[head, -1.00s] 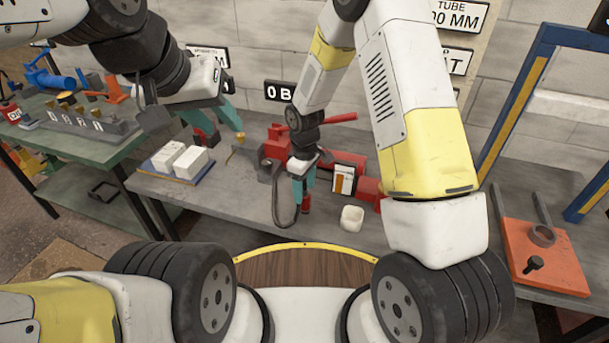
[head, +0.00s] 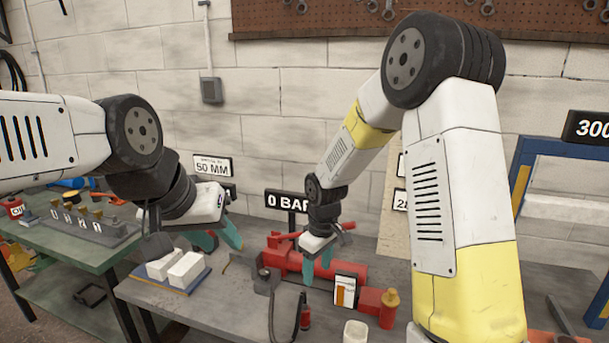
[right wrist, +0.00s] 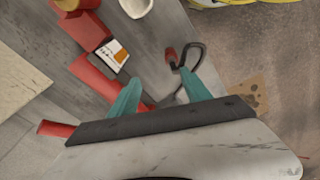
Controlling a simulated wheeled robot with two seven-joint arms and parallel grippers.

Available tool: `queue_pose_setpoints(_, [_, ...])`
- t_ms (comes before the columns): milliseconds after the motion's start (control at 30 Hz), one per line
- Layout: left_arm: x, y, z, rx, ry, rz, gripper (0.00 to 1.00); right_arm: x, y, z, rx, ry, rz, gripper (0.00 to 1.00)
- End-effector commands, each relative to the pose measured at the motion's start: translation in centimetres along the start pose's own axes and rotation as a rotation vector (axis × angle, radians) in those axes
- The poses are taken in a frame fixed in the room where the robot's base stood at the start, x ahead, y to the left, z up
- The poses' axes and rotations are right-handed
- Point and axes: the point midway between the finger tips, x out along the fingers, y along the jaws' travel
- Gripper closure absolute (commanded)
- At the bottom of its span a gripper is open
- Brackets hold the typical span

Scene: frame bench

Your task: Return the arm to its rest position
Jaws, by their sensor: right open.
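My right arm (head: 465,190) reaches in from the right in the head view. My right gripper (head: 317,262) hangs over the red pump (head: 345,273) on the grey bench. In the right wrist view its two teal fingers (right wrist: 165,95) are apart with nothing between them. My left arm comes in from the left, and my left gripper (head: 220,238) is above the bench, near two white blocks (head: 175,268). Its teal fingers look spread apart, and I see nothing held between them.
A white cup (head: 355,332) and a black hose (head: 272,310) are near the pump. A blue frame (head: 520,185) stands at right. A green bench (head: 60,250) with tools is at left. A "0 BAR" sign (head: 287,201) stands behind.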

Motion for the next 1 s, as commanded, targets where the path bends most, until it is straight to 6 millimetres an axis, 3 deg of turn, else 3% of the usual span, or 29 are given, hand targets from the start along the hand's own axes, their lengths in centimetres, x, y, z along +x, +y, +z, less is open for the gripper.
queue_pose_setpoints(33, [0.0, 0.0, 0.0, 0.000, 0.000, 0.000, 0.64, -3.0, 0.5, 0.9, 0.056, 0.034, 0.015, 0.44])
queue_pose_setpoints(200, [0.0, 0.0, 0.0, 0.000, 0.000, 0.000, 0.64, -10.6, 0.7, 4.4, 0.235, 0.126, 0.043, 0.44])
queue_pose_setpoints(500, [0.0, 0.0, 0.0, 0.000, 0.000, 0.000, 0.64, -20.4, -1.8, 12.0, 0.530, 0.304, 0.069, 0.44])
queue_pose_setpoints(733, [0.0, 0.0, 0.0, 0.000, 0.000, 0.000, 0.64, -24.1, -4.9, 16.8, 0.704, 0.426, 0.068, 0.44])
queue_pose_setpoints(1000, [0.0, 0.0, 0.0, 0.000, 0.000, 0.000, 0.64, -24.9, -6.4, 18.6, 0.774, 0.475, 0.061, 0.44])
